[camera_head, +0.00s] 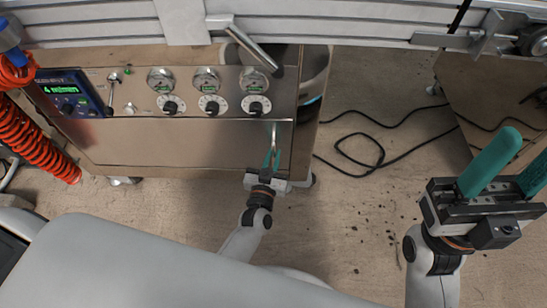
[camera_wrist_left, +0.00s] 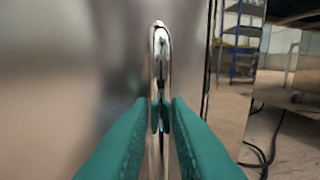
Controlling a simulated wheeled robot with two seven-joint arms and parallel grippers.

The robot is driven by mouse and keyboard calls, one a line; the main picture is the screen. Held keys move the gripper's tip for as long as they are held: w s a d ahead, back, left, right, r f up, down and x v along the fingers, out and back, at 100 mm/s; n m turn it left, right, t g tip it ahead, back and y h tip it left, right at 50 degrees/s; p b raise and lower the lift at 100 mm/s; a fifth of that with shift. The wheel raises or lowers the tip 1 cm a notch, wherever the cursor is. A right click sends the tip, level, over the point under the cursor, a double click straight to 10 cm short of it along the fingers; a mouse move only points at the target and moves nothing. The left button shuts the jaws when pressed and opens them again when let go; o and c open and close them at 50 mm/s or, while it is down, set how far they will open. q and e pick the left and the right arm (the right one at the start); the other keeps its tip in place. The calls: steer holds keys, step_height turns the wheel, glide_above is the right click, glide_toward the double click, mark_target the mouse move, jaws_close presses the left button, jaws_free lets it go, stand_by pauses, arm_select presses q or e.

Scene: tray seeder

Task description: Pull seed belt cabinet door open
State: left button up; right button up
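The cabinet door (camera_head: 180,143) is a brushed-steel front panel below the dials, and it looks closed. Its slim chrome handle (camera_head: 274,132) stands upright near the panel's right end. My left gripper (camera_head: 271,157) is at this handle. In the left wrist view the handle (camera_wrist_left: 161,50) runs between the two teal fingers (camera_wrist_left: 160,112), which close in on it from both sides; its lower part is partly hidden. My right gripper (camera_head: 524,158) is open and empty at the right, away from the cabinet, with its fingers apart.
A control panel (camera_head: 70,92) with a green display and several dials sits above the door. A red coiled hose (camera_head: 35,135) hangs at the left. A black cable (camera_head: 375,150) lies on the floor right of the cabinet. The floor before the door is clear except for my arm.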

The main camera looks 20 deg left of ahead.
arm_select(q)
steer(key=shift+w, duration=0.4)
steer(key=shift+c, duration=0.4)
jaws_close()
steer(key=shift+s, duration=0.15)
